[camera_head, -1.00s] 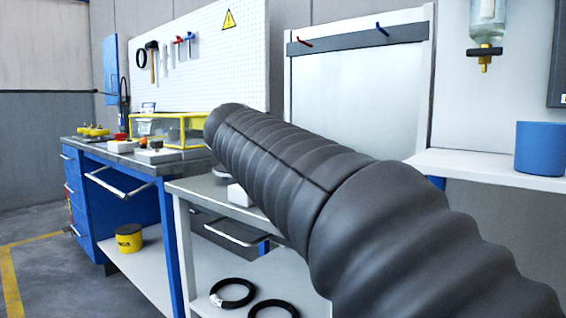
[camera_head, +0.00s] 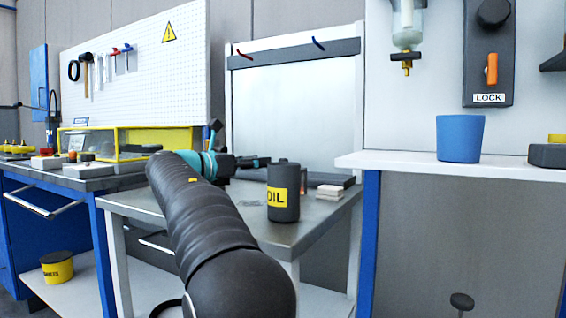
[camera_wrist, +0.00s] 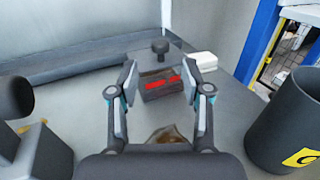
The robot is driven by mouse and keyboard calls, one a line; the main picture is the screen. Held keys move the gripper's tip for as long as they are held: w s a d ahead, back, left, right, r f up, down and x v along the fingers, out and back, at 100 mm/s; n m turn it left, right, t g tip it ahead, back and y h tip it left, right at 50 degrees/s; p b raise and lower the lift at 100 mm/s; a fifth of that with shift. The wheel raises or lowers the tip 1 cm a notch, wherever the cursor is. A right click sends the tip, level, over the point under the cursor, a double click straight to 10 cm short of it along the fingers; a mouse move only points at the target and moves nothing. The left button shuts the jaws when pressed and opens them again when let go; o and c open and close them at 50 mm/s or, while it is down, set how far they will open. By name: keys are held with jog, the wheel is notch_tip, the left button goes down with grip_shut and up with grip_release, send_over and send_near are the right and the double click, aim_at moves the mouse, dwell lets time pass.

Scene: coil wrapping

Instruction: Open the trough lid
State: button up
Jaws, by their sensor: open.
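My gripper (camera_wrist: 159,80) is open in the wrist view, its two fingers apart with nothing held between them. Past the fingertips stands a small grey block (camera_wrist: 165,67) with a black knob on top and red marking on its front. I cannot tell whether this is the trough lid. In the head view my gripper (camera_head: 258,161) reaches over the metal table (camera_head: 240,228), its tips small and partly hidden. A clear box with a yellow frame (camera_head: 131,140) stands on the left bench and looks shut. No part is clearly recognisable as the trough lid.
The dark oil canister (camera_head: 284,200) stands on the table, right of my arm; it also shows in the wrist view (camera_wrist: 285,120). Pale blocks (camera_head: 330,191) lie behind it. A blue cup (camera_head: 460,139) stands on the white shelf (camera_head: 400,163) at right.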

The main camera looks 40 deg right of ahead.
aim_at(280, 160)
jog(key=d, duration=0.8)
jog(key=shift+d+b, duration=0.3)
jog(key=shift+d, duration=0.1)
grip_shut()
